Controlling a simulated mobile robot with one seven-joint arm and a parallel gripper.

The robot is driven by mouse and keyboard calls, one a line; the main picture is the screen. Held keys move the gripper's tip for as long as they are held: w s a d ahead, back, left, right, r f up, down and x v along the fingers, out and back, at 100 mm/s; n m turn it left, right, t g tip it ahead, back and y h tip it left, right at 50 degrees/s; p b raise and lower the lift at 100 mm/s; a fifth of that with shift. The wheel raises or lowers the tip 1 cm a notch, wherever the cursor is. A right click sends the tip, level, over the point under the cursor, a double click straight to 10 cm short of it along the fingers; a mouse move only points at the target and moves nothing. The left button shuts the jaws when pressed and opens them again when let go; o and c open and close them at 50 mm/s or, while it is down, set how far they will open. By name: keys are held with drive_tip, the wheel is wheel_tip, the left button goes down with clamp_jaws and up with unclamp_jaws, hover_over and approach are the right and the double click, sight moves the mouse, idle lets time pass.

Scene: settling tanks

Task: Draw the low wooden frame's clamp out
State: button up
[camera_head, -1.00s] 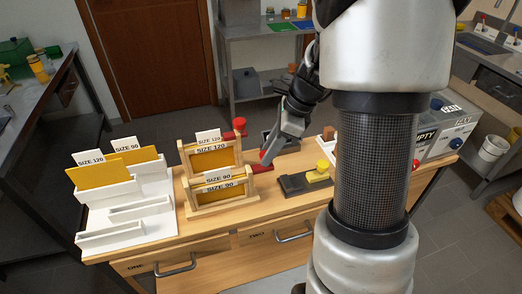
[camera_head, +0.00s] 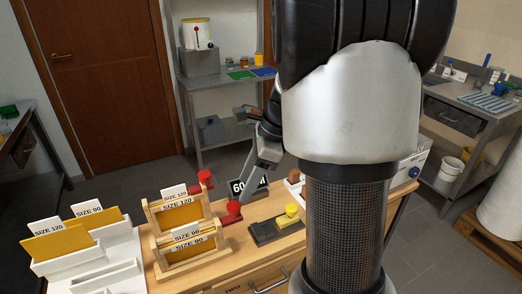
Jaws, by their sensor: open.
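The low wooden frame (camera_head: 188,255) stands at the front of the wooden bench, holding a yellow panel and cards marked SIZE 90. Its red clamp (camera_head: 232,209) sticks out to the right, with its knob at the outer end. A taller wooden frame (camera_head: 153,222) stands just behind, with a SIZE 120 card and its own red clamp (camera_head: 205,178). My gripper (camera_head: 240,197) is open and points down at the low frame's clamp knob, just above and to its right. Whether the fingers touch or straddle the knob cannot be told. My arm covers the right of the bench.
A dark block with a yellow knob (camera_head: 290,211) lies right of the clamp. A black 60 sign (camera_head: 240,187) stands behind my gripper. A white rack (camera_head: 88,255) with yellow panels stands at the left. A strip of bare bench (camera_head: 232,238) lies in front of the clamp.

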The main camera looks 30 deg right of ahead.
drive_tip(key=p+v, duration=0.1)
drive_tip(key=v, duration=0.9)
drive_tip(key=shift+d+r, duration=0.2)
drive_tip(key=s+a+r+n+t+h+p, duration=0.2)
drive_tip(key=s+a+n, duration=0.4)
drive_tip(key=n, duration=0.5)
drive_tip(key=s+a+r+n+t+h+p, duration=0.1)
drive_tip(key=s+a+r+n+h+p, duration=0.1)
drive_tip(key=s+a+n, duration=0.3)
drive_tip(key=s+r+n, duration=0.1)
drive_tip(key=s+n, duration=0.3)
drive_tip(key=n, duration=0.2)
drive_tip(key=shift+a+r+n+t, duration=0.3)
drive_tip(key=shift+a+t, duration=0.1)
